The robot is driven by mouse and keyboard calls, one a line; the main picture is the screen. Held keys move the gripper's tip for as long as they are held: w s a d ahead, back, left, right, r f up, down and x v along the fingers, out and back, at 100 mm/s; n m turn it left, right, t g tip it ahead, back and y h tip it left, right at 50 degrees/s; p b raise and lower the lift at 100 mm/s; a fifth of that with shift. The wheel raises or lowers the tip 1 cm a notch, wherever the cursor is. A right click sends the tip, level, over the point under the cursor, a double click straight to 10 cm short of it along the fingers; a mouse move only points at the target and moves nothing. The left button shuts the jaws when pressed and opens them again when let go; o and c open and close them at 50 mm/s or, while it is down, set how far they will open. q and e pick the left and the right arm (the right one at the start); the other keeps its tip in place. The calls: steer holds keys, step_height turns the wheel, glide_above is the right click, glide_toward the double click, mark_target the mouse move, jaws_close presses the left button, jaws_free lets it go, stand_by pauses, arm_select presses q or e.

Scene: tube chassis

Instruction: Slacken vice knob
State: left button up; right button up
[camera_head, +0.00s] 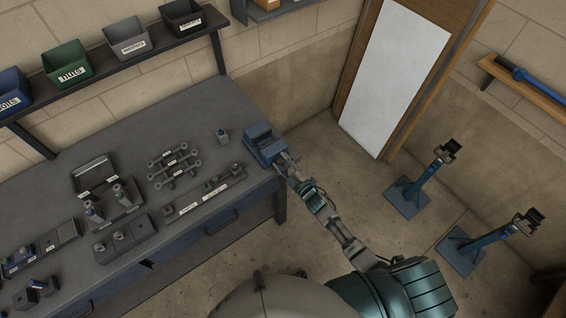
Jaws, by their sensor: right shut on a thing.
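The blue vice (262,143) is fixed at the right end of the grey workbench, near its front corner. My right arm reaches up to it from below. My right gripper (287,160) is at the vice's right front side and is shut on the vice knob there. The knob itself is mostly hidden by the gripper, and the fingers are small in the picture. My left gripper is not in view.
The workbench (215,105) holds spanners (174,160), a long rail tray (205,195) and several small blocks and bottles. Labelled bins, including a green one (67,63), line a shelf above. Two blue stands (423,187) are on the floor at right.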

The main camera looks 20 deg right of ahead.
steer(key=n, duration=0.3)
steer(key=shift+n+b, duration=0.3)
steer(key=shift+b, duration=0.05)
steer(key=shift+n+b, duration=0.45)
steer(key=shift+n, duration=1.55)
steer(key=shift+w, duration=0.1)
steer(key=o, duration=1)
steer(key=shift+o, duration=0.7)
steer(key=shift+w+f, duration=0.1)
steer(key=shift+w, duration=0.1)
steer(key=shift+s, duration=0.1)
steer(key=v, duration=1.2)
